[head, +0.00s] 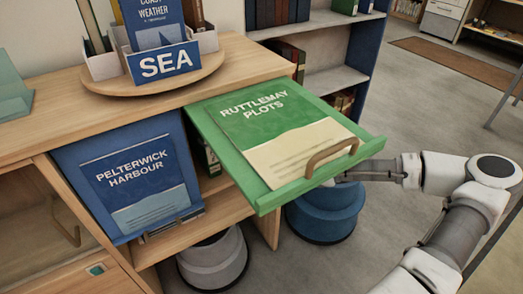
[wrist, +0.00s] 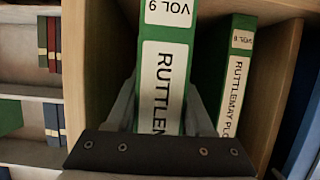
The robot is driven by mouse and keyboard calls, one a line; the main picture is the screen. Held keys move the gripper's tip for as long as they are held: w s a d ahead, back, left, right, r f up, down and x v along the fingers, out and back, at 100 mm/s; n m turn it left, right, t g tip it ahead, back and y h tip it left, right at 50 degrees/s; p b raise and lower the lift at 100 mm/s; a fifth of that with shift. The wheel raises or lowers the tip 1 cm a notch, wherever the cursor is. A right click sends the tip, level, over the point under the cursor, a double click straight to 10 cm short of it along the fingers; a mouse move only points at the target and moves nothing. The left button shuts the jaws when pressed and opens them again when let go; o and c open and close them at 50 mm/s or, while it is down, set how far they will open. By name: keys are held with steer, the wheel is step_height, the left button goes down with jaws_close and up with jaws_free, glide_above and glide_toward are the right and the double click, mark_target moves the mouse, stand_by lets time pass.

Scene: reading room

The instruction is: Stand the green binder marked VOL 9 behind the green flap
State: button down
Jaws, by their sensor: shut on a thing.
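The green flap (head: 262,197) is raised and sticks out from the cabinet, with a RUTTLEMAY PLOTS cover and a brown handle on it. My arm reaches in beneath it, and the flap hides my gripper in the head view. In the wrist view my gripper (wrist: 163,112) is shut on the green binder marked VOL 9 (wrist: 166,55), one finger on each side of its spine. The binder is upright at the opening of a wooden compartment. Another green binder (wrist: 237,75) stands to its right, apart from it; its volume number is hard to read. The VOL 9 binder's base is hidden.
The compartment's wooden side wall (wrist: 280,85) is right of the second binder. A blue flap marked PELTERWICK HARBOUR (head: 130,178) hangs shut on the left. A turntable (head: 150,84) with a SEA box stands on top. A blue stool (head: 326,215) and a grey stool (head: 213,262) are below.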

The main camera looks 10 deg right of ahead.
steer(key=shift+w+a+f, duration=0.1)
steer(key=shift+w+a, duration=0.25)
steer(key=shift+w, duration=0.65)
steer(key=shift+w+a+f, duration=0.1)
steer(key=shift+w+a, duration=0.2)
steer(key=shift+w, duration=0.75)
steer(key=shift+w+a+f, duration=0.1)
steer(key=shift+w+a, duration=0.25)
steer(key=shift+w, duration=0.65)
jaws_free()
steer(key=shift+s, duration=0.15)
steer(key=s+d, duration=0.3)
steer(key=s, duration=0.7)
steer(key=shift+s+d, duration=0.15)
steer(key=shift+d, duration=0.05)
